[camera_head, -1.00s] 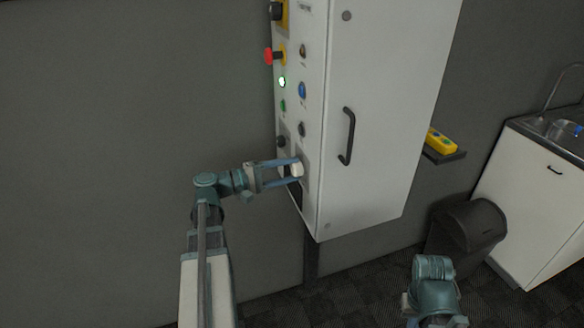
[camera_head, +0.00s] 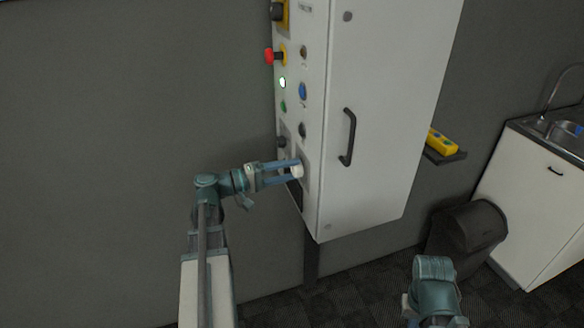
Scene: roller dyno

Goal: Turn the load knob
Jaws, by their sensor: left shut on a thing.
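A pale, whitish knob (camera_head: 298,171) sits low on the narrow control face of the white cabinet (camera_head: 365,120). My left gripper (camera_head: 292,171) reaches in from the left and is shut on this knob, one finger on each side. The fingers cover part of the knob, and any marking on it cannot be made out. My right arm (camera_head: 435,290) shows at the bottom right; its fingertips are not visible.
The cabinet door has a black handle (camera_head: 347,137). A yellow control box (camera_head: 441,141), a dark bin (camera_head: 467,232) and a sink unit (camera_head: 548,190) stand right.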

